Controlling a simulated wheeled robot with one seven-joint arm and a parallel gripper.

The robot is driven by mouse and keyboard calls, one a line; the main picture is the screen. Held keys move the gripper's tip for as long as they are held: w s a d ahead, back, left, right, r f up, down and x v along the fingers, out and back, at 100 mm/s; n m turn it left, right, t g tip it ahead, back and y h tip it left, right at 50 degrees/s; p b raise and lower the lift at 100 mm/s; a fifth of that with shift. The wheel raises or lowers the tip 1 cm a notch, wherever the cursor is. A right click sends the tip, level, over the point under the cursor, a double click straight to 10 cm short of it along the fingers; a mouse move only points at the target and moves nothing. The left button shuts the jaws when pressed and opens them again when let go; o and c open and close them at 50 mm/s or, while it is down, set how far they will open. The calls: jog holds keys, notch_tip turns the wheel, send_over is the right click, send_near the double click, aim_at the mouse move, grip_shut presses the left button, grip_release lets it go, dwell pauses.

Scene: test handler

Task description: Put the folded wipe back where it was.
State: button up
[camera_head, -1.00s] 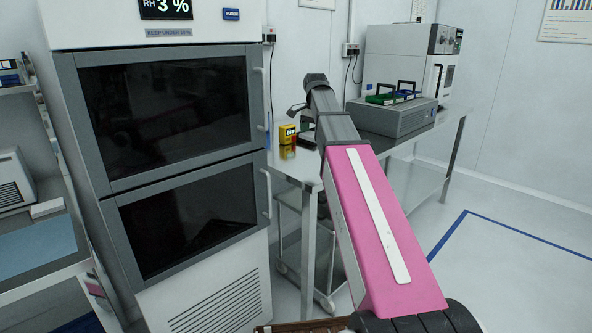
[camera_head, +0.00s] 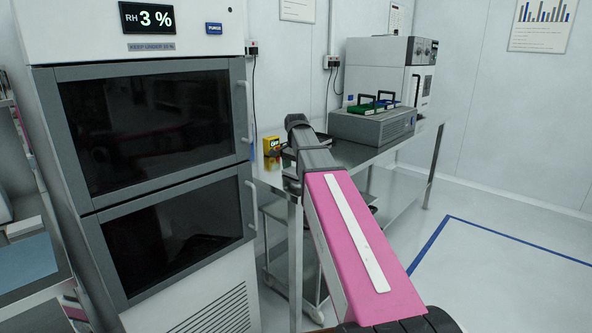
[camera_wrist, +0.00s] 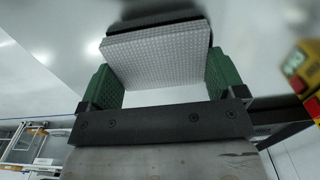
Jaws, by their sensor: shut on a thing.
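The folded wipe (camera_wrist: 160,55) is a light grey, textured pad in the wrist view. It is held between the two green fingers of my gripper (camera_wrist: 160,82), which is shut on it. A black shape (camera_wrist: 155,17) lies just beyond the wipe's far edge; I cannot tell what it is or whether they touch. In the head view my arm reaches over the near end of the steel table (camera_head: 350,152), and it hides the gripper and the wipe.
A yellow box (camera_head: 271,147) stands on the table just left of my arm's end; part of a yellow and red thing shows at the wrist view's right edge (camera_wrist: 300,70). A grey unit with green and blue racks (camera_head: 372,125) stands further back. A dry cabinet (camera_head: 215,28) is at left.

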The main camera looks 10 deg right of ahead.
jog(key=shift+f, duration=0.15)
jog(key=o, duration=0.8)
jog(key=shift+c, duration=0.2)
notch_tip(320, 180, up, 12)
jog(key=shift+r, duration=0.2)
